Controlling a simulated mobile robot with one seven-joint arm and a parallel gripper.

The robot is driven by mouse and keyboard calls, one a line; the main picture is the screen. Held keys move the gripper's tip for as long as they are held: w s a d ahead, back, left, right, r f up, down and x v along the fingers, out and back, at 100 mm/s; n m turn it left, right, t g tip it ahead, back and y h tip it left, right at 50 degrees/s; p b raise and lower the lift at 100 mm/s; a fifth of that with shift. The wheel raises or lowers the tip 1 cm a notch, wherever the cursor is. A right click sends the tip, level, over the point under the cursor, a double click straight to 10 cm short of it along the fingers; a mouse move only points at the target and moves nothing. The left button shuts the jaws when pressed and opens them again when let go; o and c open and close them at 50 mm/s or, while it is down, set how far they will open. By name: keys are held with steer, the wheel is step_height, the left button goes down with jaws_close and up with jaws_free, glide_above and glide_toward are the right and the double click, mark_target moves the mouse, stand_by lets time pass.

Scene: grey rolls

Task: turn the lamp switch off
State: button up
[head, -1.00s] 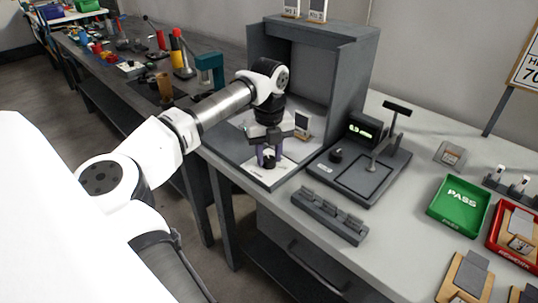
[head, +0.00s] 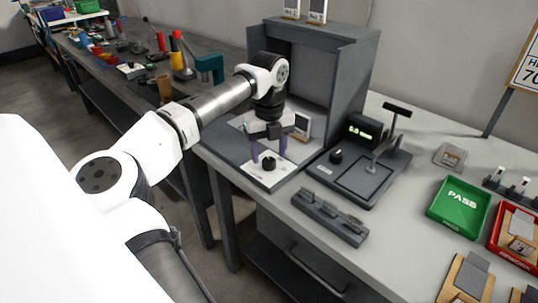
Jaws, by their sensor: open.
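The lamp switch looks like a small black knob (head: 269,164) on a pale plate (head: 256,173) at the front of the grey open-fronted booth (head: 262,45). My gripper (head: 269,154) points down just above the knob. Its two purple fingers are spread apart, one on each side over the knob, with nothing between them. The knob's top is visible below the fingers. Its marking is too small to read, so I cannot tell its on or off position. The booth's interior looks grey and unlit.
A dark device with a lit green display (head: 362,130) stands right of the booth. A low dark rack (head: 329,216) lies at the bench's front edge. A green PASS tray (head: 459,201) and a red tray (head: 515,236) are at the right. A small framed card (head: 302,126) stands behind my gripper.

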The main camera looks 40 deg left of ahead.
mark_target(269, 159)
step_height(269, 159, up, 12)
steer(key=shift+r, duration=0.15)
stand_by(0.3)
